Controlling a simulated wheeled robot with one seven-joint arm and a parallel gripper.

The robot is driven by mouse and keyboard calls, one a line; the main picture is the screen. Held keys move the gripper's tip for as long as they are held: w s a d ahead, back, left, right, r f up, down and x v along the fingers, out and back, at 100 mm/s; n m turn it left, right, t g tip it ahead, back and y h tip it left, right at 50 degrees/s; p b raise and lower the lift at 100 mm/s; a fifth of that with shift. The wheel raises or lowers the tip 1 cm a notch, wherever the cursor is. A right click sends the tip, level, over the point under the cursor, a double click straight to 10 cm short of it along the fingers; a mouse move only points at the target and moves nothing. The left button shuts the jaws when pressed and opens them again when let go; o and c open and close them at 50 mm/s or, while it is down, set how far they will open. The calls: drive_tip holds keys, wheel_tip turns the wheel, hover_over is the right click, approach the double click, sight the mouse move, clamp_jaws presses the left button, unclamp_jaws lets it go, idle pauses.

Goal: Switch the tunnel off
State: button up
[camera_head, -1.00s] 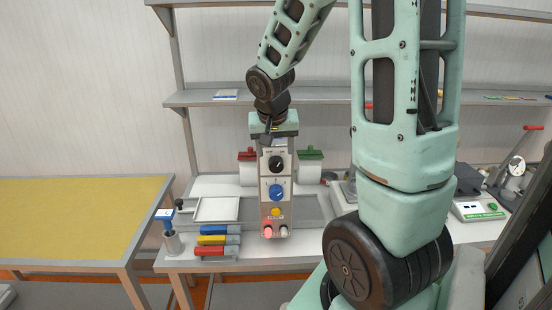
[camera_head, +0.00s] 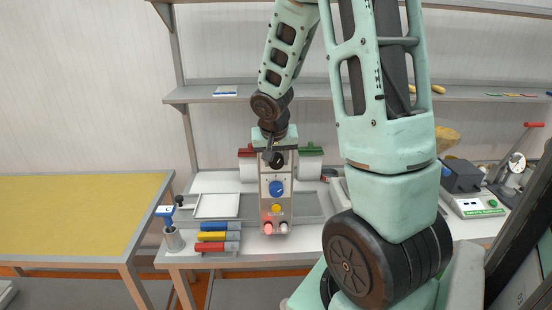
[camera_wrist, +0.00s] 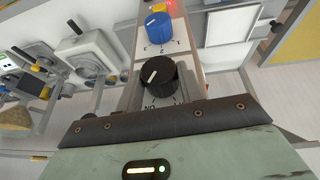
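A tall grey control panel (camera_head: 264,200) stands at the front of the bench. My gripper (camera_head: 269,152) is above the panel's top, close to the black knob.
A white tray (camera_head: 217,205) and red, yellow and blue handles (camera_head: 217,237) lie left of the panel. A blue-topped tool (camera_head: 165,214) stands in a cup. Red-lidded (camera_head: 247,153) and green-lidded (camera_head: 311,151) containers stand behind. A press (camera_head: 515,165) stands right. My arm hides the bench's middle right.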

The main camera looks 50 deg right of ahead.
drive_tip(key=shift+f+b, duration=0.15)
drive_tip(key=shift+b, duration=0.4)
drive_tip(key=b, duration=0.2)
drive_tip(key=g+h+b, duration=0.1)
drive_tip(key=shift+w+a+f+b, duration=0.1)
drive_tip(key=shift+w+f+b, duration=0.1)
drive_tip(key=shift+f+b, duration=0.15)
drive_tip(key=g+b, duration=0.1)
drive_tip(key=b, duration=0.1)
drive_tip(key=n+h+b, duration=0.1)
drive_tip(key=b, duration=0.1)
drive_tip(key=shift+w+a+g+h+b, duration=0.15)
drive_tip(key=shift+g+h+b, duration=0.15)
drive_tip(key=shift+g, duration=0.1)
drive_tip(key=g+h+b, duration=0.2)
drive_tip(key=b, duration=0.1)
drive_tip(key=shift+w+a+n+g, duration=0.1)
drive_tip(key=shift+n+g, duration=0.2)
drive_tip(key=shift+n, duration=0.1)
drive_tip(key=shift+a+n+g+h+b, duration=0.1)
drive_tip(key=shift+n+g+h+b, duration=0.3)
drive_tip(key=shift+g+h+b, duration=0.9)
drive_tip(key=shift+h, duration=0.5)
drive_tip(key=o, duration=1)
drive_tip(key=shift+w, duration=0.1)
